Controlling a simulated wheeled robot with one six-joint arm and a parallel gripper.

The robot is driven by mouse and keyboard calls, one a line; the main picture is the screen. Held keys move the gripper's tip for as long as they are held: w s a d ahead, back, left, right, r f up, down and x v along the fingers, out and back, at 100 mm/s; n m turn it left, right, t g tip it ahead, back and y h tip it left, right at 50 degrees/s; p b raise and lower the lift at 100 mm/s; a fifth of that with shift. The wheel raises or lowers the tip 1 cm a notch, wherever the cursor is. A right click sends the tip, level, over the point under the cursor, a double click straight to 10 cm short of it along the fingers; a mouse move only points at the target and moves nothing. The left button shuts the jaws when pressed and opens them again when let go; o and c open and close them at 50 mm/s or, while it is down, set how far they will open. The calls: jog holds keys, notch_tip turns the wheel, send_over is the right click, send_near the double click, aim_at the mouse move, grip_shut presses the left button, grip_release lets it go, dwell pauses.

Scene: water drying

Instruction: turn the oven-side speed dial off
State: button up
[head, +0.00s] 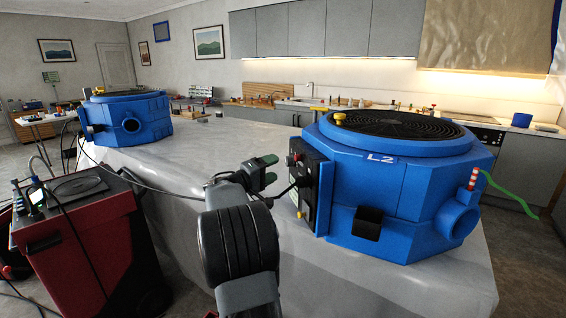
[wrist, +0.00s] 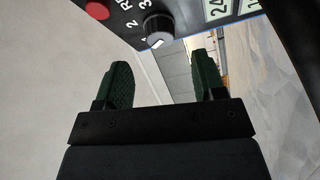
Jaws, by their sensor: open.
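The speed dial (wrist: 157,28) is a dark ridged knob with a pale mark, at the top of the wrist view. Printed figures 2 and 3 show to its left; I cannot tell its setting for sure. It sits on a black control panel (head: 308,184) on the left side of the near blue drying unit (head: 390,185), marked L2. My gripper (head: 266,171) is open, left of that panel in the head view. In the wrist view its two green fingers (wrist: 161,62) are apart and empty, below the dial and not touching it.
A red button (wrist: 97,9) is beside the dial on the panel. A second blue unit (head: 128,118) stands farther back left on the sheet-covered table (head: 215,140). A red cart (head: 80,235) stands at lower left. A black cable crosses near my gripper.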

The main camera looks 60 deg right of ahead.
aim_at(286, 162)
jog(key=shift+p+x, duration=0.35)
jog(key=shift+x, duration=2.2)
jog(key=shift+c, duration=0.4)
jog(key=c, duration=0.9)
jog(key=shift+o, duration=0.2)
